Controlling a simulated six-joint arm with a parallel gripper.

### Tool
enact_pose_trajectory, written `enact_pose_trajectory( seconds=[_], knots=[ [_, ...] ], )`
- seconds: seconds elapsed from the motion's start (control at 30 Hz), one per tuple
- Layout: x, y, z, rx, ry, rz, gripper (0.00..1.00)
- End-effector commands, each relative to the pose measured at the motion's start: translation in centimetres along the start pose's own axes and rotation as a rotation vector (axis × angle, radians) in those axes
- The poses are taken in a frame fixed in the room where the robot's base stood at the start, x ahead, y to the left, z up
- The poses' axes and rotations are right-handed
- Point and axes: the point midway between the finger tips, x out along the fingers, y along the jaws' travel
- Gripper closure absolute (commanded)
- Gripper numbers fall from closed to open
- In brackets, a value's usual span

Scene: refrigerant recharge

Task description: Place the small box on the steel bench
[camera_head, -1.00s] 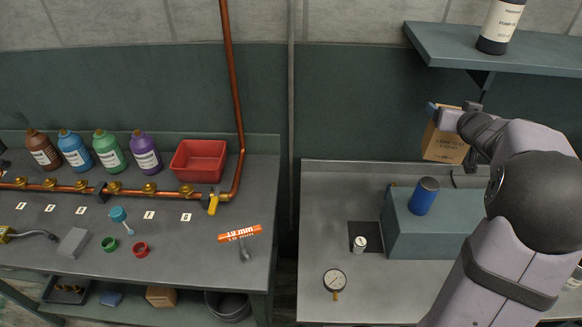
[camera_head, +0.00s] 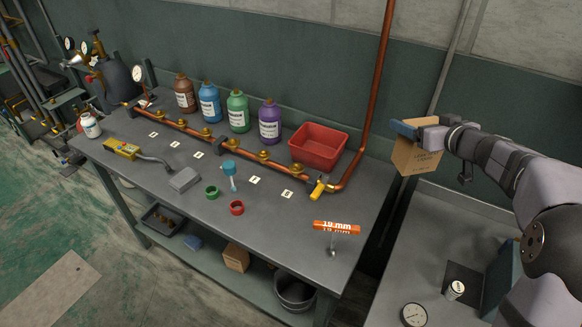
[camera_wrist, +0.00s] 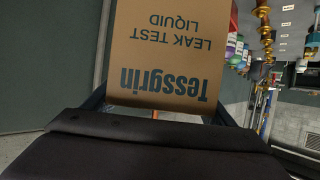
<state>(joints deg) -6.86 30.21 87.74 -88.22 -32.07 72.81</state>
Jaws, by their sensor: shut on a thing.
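The small box (camera_head: 415,155) is tan cardboard with dark print. My gripper (camera_head: 420,128) is shut on it and holds it in the air, in front of the wall near the gap between two benches. In the wrist view the box (camera_wrist: 172,45) fills the top middle, its "Tessgrin leak test liquid" print upside down. A grey metal-topped bench (camera_head: 285,232) with a copper pipe along it stands at left and middle. A paler grey bench (camera_head: 405,265) is at the lower right, partly hidden by my arm. I cannot tell by material which one is steel.
The left bench carries several bottles (camera_head: 238,112), a red bin (camera_head: 318,147), an orange 19 mm piece (camera_head: 336,227), and green and red rings (camera_head: 237,208). A gauge (camera_head: 414,315) and a small can (camera_head: 455,289) stand on the right bench.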

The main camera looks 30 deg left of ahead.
Motion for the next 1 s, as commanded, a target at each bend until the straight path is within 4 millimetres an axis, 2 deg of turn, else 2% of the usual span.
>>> enact_pose_trajectory(
  seconds=[0.03,0.2,0.5,0.8,1.0],
  knots=[
    [1.2,-2.3,0.1,-0.019,0.003,-0.047,0.64],
    [4.2,-9.6,0.5,-0.079,0.003,-0.190,0.64],
    [7.2,-22.8,2.4,-0.185,0.004,-0.445,0.64],
    [7.7,-35.3,5.4,-0.283,0.005,-0.685,0.64],
    [7.2,-40.7,7.1,-0.328,0.006,-0.792,0.64]
  ],
)
